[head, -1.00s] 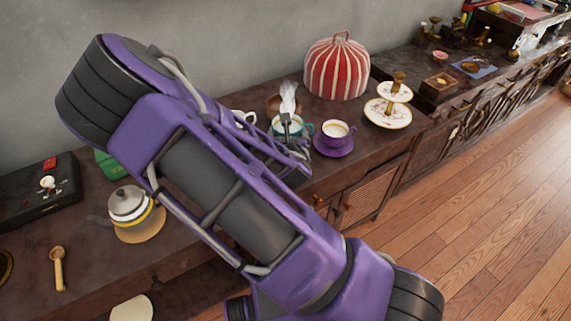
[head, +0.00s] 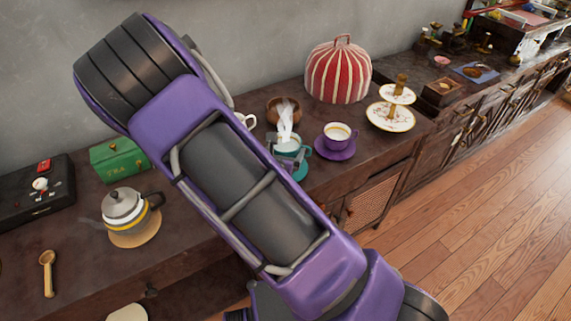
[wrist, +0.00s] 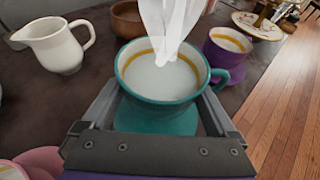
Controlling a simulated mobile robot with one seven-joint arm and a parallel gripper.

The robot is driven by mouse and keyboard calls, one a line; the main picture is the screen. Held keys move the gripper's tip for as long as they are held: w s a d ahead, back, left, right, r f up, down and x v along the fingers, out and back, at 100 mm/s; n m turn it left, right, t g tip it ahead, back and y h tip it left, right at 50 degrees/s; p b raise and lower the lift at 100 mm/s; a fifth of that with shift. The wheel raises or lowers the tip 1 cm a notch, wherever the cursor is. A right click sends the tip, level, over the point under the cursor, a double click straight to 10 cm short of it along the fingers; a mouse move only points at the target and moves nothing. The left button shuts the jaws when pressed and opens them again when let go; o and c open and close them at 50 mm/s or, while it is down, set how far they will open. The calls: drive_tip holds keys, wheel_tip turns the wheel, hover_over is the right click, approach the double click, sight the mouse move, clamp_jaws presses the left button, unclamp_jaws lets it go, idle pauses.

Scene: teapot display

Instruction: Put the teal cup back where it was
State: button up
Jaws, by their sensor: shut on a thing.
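The teal cup (head: 289,146) has a pale inside with a yellow band, and white steam rises from it. It is upright between the fingers of my gripper (head: 286,157), which is shut on it. The wrist view shows the cup (wrist: 160,83) between both fingers of my gripper (wrist: 158,112). A teal saucer (head: 301,171) shows beneath and beside the cup, and below it in the wrist view (wrist: 155,121). I cannot tell whether cup and saucer touch. My arm hides part of the counter left of the cup.
A purple cup (head: 337,131) on a purple saucer stands close at right. A wooden bowl (head: 284,109) is behind. A white jug (wrist: 57,45) stands left in the wrist view, with something pink (wrist: 45,161) at lower left. A striped cosy (head: 338,72) and tiered stand (head: 391,117) are farther off.

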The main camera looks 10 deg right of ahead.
drive_tip(key=shift+f+b, duration=0.6)
drive_tip(key=shift+f, duration=1.3)
drive_tip(key=shift+f, duration=0.1)
drive_tip(key=shift+f, duration=0.1)
drive_tip(key=o, duration=1.5)
drive_tip(key=shift+c, duration=0.2)
drive_tip(key=shift+r, duration=0.25)
drive_tip(key=p+v, duration=0.2)
drive_tip(key=v, duration=1)
drive_tip(key=shift+f+p, duration=0.1)
drive_tip(key=shift+p, duration=0.3)
